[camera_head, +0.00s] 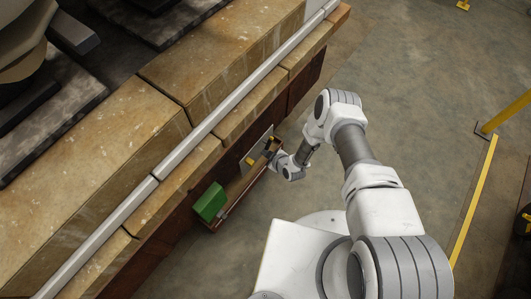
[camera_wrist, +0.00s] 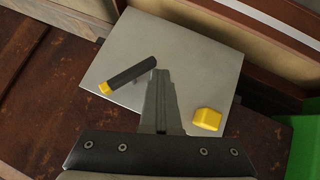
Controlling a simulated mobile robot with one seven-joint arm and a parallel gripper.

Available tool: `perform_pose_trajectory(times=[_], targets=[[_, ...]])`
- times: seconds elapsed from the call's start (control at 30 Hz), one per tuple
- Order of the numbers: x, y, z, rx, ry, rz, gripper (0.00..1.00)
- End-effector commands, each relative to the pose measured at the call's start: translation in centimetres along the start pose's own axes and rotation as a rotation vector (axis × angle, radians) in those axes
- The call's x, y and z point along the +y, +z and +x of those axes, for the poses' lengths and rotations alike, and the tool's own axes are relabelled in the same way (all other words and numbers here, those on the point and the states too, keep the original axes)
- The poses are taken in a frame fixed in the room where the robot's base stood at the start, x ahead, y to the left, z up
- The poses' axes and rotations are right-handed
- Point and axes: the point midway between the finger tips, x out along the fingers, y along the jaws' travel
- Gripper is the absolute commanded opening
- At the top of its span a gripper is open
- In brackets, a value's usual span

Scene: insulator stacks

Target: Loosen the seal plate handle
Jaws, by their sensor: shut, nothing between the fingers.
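The seal plate (camera_wrist: 185,55) is a flat grey metal sheet on a rusty brown surface. Its handle (camera_wrist: 132,73) is a black bar with a yellow end, lying slanted over the plate's left part. A yellow block (camera_wrist: 207,119) sits near the plate's lower right edge. My gripper (camera_wrist: 160,73) is shut and empty, its fingertips beside the handle's right end in the wrist view; I cannot tell whether they touch it. In the head view the plate (camera_head: 258,143) shows small beside my gripper (camera_head: 271,149), which partly hides it.
A green block (camera_head: 210,202) is on the ledge to the lower left of the plate; its edge shows in the wrist view (camera_wrist: 305,150). Stone blocks (camera_head: 97,171) and a grey rail (camera_head: 225,105) run along the left. Open floor (camera_head: 425,80) lies right.

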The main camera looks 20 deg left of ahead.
Motion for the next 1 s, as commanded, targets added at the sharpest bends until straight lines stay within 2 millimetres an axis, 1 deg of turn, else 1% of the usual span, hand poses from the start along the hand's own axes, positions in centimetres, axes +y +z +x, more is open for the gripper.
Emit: perform_pose_trajectory(times=[0.03, 0.1, 0.57, 1.0], targets=[[-0.6, 0.2, 0.3, 0.000, 0.025, -0.035, 0.00], [-0.5, 0.4, 0.5, 0.000, 0.058, -0.064, 0.00], [-0.8, 1.3, 1.4, 0.002, 0.055, -0.057, 0.00], [-0.7, 1.3, 1.5, 0.002, 0.055, -0.055, 0.00]])
